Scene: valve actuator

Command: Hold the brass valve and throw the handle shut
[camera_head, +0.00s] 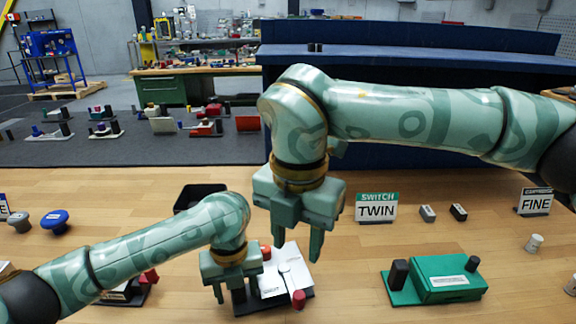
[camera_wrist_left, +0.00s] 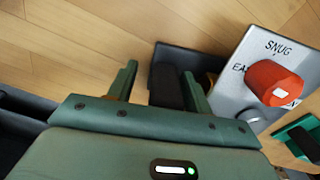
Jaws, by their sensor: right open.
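A device with a pale panel (camera_head: 278,280) on a black base stands at the front centre, with a red-topped lever (camera_head: 299,298) and an orange-red knob (camera_head: 265,253). In the left wrist view its panel (camera_wrist_left: 247,62) reads "SNUG" beside the knob (camera_wrist_left: 273,83). A black upright block (camera_wrist_left: 166,88) is at its left end. My left gripper (camera_head: 236,290) is low over that end; in the wrist view its open fingers (camera_wrist_left: 158,80) straddle the block, with a gap on the left side. My right gripper (camera_head: 297,250) is open and empty above the panel. I cannot pick out a brass valve.
A green box device (camera_head: 440,278) stands at the right. Behind are a "TWIN" sign (camera_head: 376,207), small blocks (camera_head: 428,213), a "FINE" sign (camera_head: 535,201) and a black tray (camera_head: 196,192). A blue knob (camera_head: 54,221) is at far left.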

